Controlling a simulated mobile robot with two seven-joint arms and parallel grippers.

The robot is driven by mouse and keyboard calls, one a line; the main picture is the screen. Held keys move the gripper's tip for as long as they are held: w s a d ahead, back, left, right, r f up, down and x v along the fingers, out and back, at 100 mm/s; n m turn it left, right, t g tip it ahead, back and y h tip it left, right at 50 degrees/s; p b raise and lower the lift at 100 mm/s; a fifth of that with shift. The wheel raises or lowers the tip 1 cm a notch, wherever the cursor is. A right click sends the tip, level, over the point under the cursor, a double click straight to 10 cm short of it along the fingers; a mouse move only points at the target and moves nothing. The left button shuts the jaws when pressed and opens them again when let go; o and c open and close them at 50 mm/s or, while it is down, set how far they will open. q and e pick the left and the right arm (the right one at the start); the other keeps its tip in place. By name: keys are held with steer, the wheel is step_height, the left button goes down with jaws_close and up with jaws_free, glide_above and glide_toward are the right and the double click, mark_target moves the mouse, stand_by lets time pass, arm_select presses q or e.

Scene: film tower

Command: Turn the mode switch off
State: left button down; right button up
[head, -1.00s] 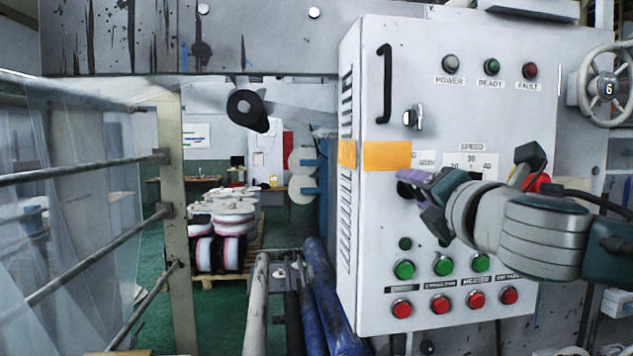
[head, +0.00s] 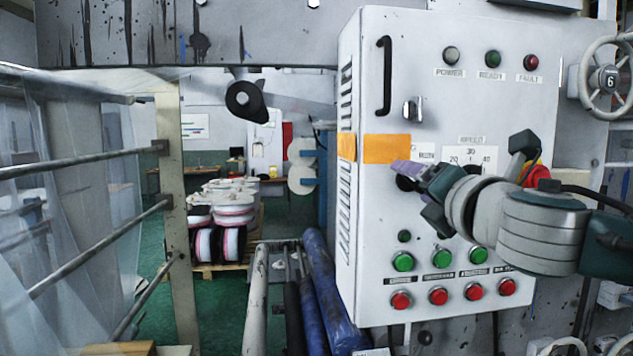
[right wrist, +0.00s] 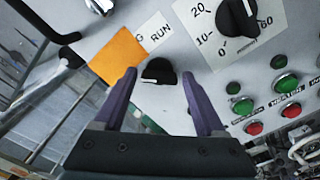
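The mode switch (right wrist: 158,72) is a black rotary knob on the white control panel, below the RUN label (right wrist: 158,33). In the right wrist view it sits between the tips of the purple fingers of my right gripper (right wrist: 159,80), which is open. Whether a finger touches it I cannot tell. In the head view the switch (head: 404,184) is partly hidden by my right gripper (head: 412,174), which reaches in from the right in front of the panel. The label's left part is covered or cut, and the knob's exact setting is unclear. My left gripper is not in view.
The speed dial (right wrist: 238,15) is close by at the upper right of the switch. Green buttons (head: 442,258) and red buttons (head: 438,296) are below. A red knob (head: 535,177) is behind my wrist. An orange patch (head: 387,149) and a latch (head: 412,110) are above.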

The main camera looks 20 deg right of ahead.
steer(key=shift+o, duration=0.7)
steer(key=shift+s+a+f+b, duration=0.1)
steer(key=shift+s+a+b, duration=0.05)
steer(key=shift+s+b, duration=0.3)
steer(key=b+v, duration=0.3)
steer(key=v, duration=0.6)
steer(key=shift+b, duration=0.35)
